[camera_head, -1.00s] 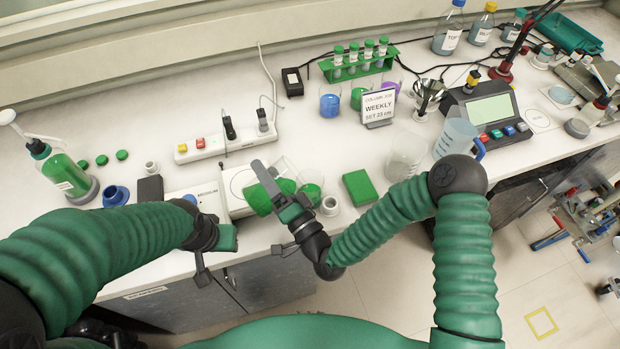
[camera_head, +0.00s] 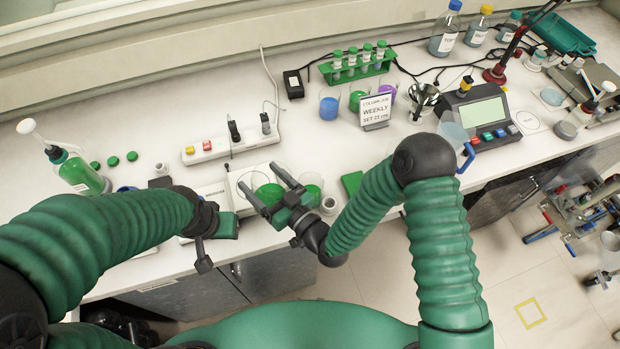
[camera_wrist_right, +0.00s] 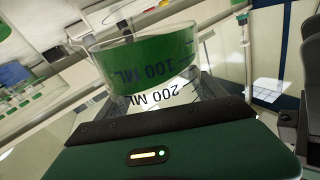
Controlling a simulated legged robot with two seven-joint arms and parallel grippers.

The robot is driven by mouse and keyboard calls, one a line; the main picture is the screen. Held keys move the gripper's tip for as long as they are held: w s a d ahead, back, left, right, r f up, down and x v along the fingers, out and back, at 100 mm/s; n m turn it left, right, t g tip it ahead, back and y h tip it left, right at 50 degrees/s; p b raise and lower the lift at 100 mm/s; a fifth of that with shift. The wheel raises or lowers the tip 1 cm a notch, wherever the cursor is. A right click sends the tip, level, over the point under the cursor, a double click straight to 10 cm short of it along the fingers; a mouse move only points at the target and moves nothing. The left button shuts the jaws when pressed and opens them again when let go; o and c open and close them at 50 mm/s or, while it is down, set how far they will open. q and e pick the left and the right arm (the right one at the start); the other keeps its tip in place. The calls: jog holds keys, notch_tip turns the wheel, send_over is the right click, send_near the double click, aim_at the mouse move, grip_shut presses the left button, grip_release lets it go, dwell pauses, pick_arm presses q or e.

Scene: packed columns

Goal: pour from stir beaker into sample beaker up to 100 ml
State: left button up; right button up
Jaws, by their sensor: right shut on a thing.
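My right gripper (camera_head: 260,178) is shut on the stir beaker (camera_head: 268,190), a clear beaker with green liquid. The stir beaker appears close to upright, over or on the white stirrer plate (camera_head: 240,178); I cannot tell whether it touches. In the right wrist view the stir beaker (camera_wrist_right: 150,62) fills the space between the fingers, its 100 ML and 200 ML marks upside down. The sample beaker (camera_head: 313,187), also with green liquid, stands just right of the gripper; its level cannot be read. My left gripper (camera_head: 226,226) is at the bench's front edge, its jaws unclear.
A green block (camera_head: 352,184) and a small grey-white ring (camera_head: 329,205) are close to the sample beaker. A power strip (camera_head: 212,149) lies behind the stirrer. A tube rack (camera_head: 357,66), coloured beakers and a sign (camera_head: 375,110) stand farther back.

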aim_at(259, 167)
notch_tip(259, 167, up, 5)
jog(key=p, duration=0.3)
jog(key=shift+d+r+p, duration=0.1)
jog(key=shift+r+p, duration=0.05)
jog(key=shift+p, duration=0.25)
jog(key=shift+n, duration=0.9)
